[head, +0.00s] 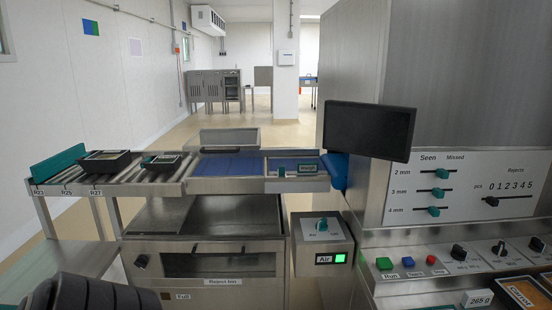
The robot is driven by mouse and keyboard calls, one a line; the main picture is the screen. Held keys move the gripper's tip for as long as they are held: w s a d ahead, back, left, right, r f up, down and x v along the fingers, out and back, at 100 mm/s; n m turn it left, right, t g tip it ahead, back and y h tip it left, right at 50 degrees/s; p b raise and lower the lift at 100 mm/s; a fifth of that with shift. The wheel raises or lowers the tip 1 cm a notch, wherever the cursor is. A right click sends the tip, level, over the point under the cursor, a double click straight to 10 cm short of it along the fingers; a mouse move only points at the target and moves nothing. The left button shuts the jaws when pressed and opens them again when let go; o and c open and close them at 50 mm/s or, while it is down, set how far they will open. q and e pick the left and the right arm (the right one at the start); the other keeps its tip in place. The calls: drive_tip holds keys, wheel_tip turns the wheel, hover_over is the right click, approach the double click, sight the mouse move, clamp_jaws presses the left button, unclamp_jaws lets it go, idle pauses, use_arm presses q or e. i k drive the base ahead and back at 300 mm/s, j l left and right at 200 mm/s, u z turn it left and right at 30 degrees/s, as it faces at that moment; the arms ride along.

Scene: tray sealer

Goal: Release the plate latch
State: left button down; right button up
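No part in the head view is clearly marked as the plate latch. A small teal block (282,171) stands at the front edge of the conveyor, beside a small teal-edged label plate (307,169) too small to read surely. A teal rotary knob (322,226) sits on a steel box with a lit green lamp (341,258) and an "Air" label. A dark ribbed part of my own arm shows at the bottom left. Neither gripper's fingers are in view.
The conveyor has a blue belt (228,165) and rollers carrying two black trays (104,161) (161,162). The reject bin (205,264) is below. A black screen (370,131) and a control panel (465,192) with sliders and buttons fill the right. Open floor lies behind.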

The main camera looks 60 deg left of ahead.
sight(281, 172)
drive_tip(key=k+j, duration=0.1)
drive_tip(key=j, duration=0.35)
drive_tip(key=k+j, duration=0.15)
drive_tip(key=j, duration=0.3)
drive_tip(key=k+j, duration=0.1)
drive_tip(key=j, duration=0.4)
